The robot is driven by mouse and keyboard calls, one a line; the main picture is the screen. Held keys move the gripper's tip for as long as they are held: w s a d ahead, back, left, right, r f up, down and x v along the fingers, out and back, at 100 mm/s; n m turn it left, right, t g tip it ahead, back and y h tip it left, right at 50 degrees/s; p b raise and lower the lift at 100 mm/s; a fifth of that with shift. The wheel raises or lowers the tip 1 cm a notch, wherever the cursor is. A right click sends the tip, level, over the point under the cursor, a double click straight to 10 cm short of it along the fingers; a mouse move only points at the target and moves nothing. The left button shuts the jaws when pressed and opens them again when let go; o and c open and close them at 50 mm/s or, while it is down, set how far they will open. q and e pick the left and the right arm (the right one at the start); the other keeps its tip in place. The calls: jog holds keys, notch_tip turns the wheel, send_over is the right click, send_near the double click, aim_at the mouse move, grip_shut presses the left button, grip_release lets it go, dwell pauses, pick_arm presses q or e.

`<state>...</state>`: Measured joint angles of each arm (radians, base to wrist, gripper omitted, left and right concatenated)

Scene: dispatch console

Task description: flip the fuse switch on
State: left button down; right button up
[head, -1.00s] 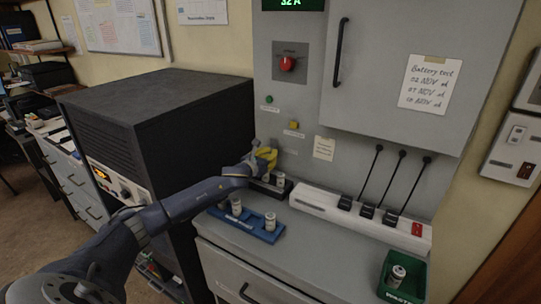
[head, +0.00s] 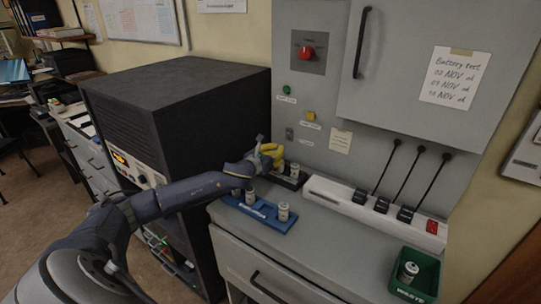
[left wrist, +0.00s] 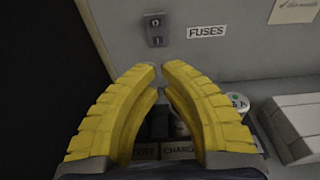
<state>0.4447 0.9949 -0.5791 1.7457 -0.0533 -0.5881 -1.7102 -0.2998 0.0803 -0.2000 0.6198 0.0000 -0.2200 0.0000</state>
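My right gripper is not in view.
A dark tray with a battery (head: 294,171) stands on the ledge beside my gripper. A blue tray (head: 265,213) with batteries lies in front. A white power strip (head: 340,200) and a green bin (head: 427,263) are to the right. A black unit (head: 200,110) stands left.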

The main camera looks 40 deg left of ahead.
pick_arm(q)
jog(key=shift+s+r, duration=0.15)
jog(key=shift+s, duration=1)
jog(key=shift+s+r, duration=0.15)
jog(key=shift+s, duration=1)
